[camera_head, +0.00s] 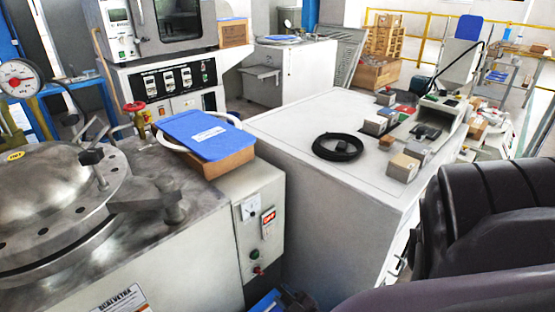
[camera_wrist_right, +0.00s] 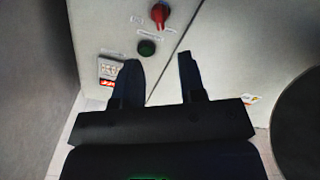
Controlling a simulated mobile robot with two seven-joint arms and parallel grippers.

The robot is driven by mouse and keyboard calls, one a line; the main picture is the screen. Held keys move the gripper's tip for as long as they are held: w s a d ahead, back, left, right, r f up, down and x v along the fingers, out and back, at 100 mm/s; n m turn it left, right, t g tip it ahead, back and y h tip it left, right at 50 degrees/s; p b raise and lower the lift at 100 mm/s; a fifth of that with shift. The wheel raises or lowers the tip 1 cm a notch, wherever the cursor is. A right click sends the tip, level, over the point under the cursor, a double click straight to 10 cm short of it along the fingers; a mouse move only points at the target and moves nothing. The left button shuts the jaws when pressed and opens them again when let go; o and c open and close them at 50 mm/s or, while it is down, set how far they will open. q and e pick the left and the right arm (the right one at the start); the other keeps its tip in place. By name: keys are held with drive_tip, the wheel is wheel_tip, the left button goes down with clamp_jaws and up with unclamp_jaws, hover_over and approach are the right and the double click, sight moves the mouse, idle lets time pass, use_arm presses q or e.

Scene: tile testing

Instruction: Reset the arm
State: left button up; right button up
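My right gripper (camera_wrist_right: 159,68) shows in the right wrist view with its two dark fingers apart and nothing between them. It faces the light grey control panel (camera_wrist_right: 105,30), which carries a red knob (camera_wrist_right: 159,14), a green button (camera_wrist_right: 147,47) and a red switch (camera_wrist_right: 108,82). In the head view the gripper (camera_head: 284,298) is only partly visible at the bottom edge, below the panel's red knob (camera_head: 258,270). My dark right arm fills the lower right of the head view. My left gripper is not in view.
A steel pressure vessel (camera_head: 55,205) stands at left, with a blue clipboard (camera_head: 205,134) on a brown box beside it. A white cabinet (camera_head: 330,215) holds a black cable coil (camera_head: 337,148) and several small blocks. An oven (camera_head: 168,28) stands behind.

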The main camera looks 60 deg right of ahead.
drive_tip(key=shift+s+a, duration=0.1)
drive_tip(key=shift+s, duration=0.25)
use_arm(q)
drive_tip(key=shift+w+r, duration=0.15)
use_arm(e)
drive_tip(key=s+a+r+g+y, duration=0.3)
drive_tip(key=s+a+r, duration=0.5)
drive_tip(key=a+r, duration=0.25)
drive_tip(key=s+a+r+g+y, duration=0.3)
drive_tip(key=s+a+r, duration=0.4)
drive_tip(key=a+r, duration=0.4)
use_arm(q)
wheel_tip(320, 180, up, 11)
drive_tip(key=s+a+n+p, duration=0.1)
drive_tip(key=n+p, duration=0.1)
drive_tip(key=p, duration=1.6)
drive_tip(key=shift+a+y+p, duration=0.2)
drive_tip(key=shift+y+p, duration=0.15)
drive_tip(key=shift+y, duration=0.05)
use_arm(e)
wheel_tip(320, 180, up, 12)
drive_tip(key=s+d+m, duration=0.1)
drive_tip(key=d, duration=0.1)
drive_tip(key=shift+s+d+r, duration=0.15)
drive_tip(key=shift+d, duration=0.15)
